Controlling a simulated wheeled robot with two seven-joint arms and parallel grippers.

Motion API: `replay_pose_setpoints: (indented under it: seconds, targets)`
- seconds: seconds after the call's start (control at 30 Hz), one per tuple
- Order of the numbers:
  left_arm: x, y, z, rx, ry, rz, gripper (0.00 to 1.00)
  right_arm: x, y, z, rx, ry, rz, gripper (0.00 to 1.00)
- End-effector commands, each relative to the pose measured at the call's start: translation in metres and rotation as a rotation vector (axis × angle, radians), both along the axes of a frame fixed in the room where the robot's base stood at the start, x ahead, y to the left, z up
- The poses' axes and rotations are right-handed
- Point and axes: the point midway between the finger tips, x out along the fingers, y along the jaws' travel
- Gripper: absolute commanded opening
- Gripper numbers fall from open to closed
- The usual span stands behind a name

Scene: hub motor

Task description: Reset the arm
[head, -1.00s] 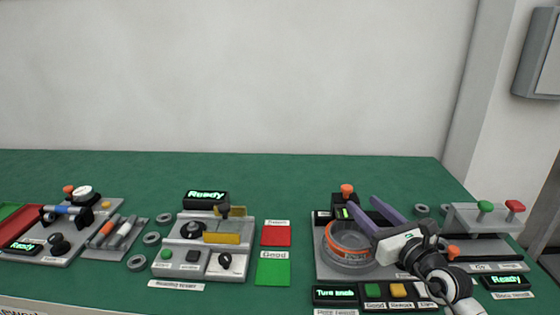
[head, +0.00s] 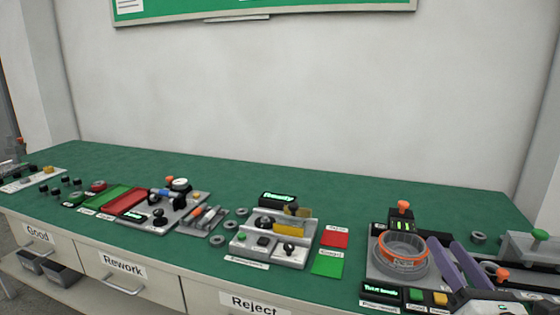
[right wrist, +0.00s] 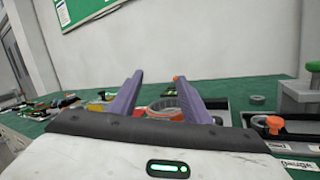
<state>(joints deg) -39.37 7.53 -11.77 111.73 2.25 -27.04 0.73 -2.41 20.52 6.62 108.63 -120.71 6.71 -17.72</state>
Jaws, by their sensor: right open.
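My right gripper (head: 456,262) is at the lower right of the head view, with its two purple fingers apart and nothing between them. In the right wrist view the open fingers (right wrist: 160,98) point forward over the bench. A ring-shaped part with an orange band (head: 402,250) sits on the grey fixture at the right. In the head view the fingers are just right of it; in the right wrist view it (right wrist: 165,106) shows beyond and between them. I cannot tell whether they touch the fixture. My left gripper is not in view.
The green bench (head: 330,205) holds a middle station (head: 270,245) with a Ready display, red and green cards (head: 327,264), and a left station (head: 165,205). Loose grey rings (head: 230,226) lie between them. A grey stand (head: 530,248) is at the right edge. The back of the bench is clear.

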Motion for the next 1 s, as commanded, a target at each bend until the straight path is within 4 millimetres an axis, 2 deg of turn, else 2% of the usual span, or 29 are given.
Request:
replay_pose_setpoints:
  seconds: [0.1, 0.23, 0.33, 0.4, 0.47, 0.57, 0.63, 0.7, 0.8, 0.9, 1.0]
  targets:
    - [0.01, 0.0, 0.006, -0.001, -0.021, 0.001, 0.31, -0.015, 0.002, 0.015, 0.178, -0.068, 0.002, 0.43]
    - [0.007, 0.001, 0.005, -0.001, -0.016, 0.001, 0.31, -0.033, -0.005, 0.028, 0.424, -0.143, -0.016, 0.43]
    - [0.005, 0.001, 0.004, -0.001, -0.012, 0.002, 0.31, -0.053, -0.019, 0.029, 0.683, -0.197, -0.056, 0.43]
    - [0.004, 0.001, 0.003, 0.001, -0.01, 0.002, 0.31, -0.07, -0.035, 0.019, 0.915, -0.224, -0.113, 0.43]
    - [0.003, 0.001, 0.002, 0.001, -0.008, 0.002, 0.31, -0.086, -0.049, 0.0, 1.132, -0.231, -0.186, 0.43]
    - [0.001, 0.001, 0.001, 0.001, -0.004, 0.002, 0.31, -0.115, -0.061, -0.05, 1.485, -0.202, -0.348, 0.43]
    - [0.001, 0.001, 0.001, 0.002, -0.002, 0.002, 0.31, -0.139, -0.057, -0.094, 1.713, -0.145, -0.489, 0.43]
    - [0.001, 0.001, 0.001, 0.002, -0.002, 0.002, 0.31, -0.165, -0.041, -0.137, 1.911, -0.064, -0.644, 0.43]
    - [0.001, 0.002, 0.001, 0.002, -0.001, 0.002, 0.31, -0.2, -0.011, -0.182, 2.097, 0.061, -0.837, 0.43]
    - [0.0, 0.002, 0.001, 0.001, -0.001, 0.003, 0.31, -0.23, 0.019, -0.209, 2.21, 0.176, -0.989, 0.43]
    - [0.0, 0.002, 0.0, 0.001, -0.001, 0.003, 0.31, -0.256, 0.046, -0.226, 2.28, 0.284, -1.115, 0.43]
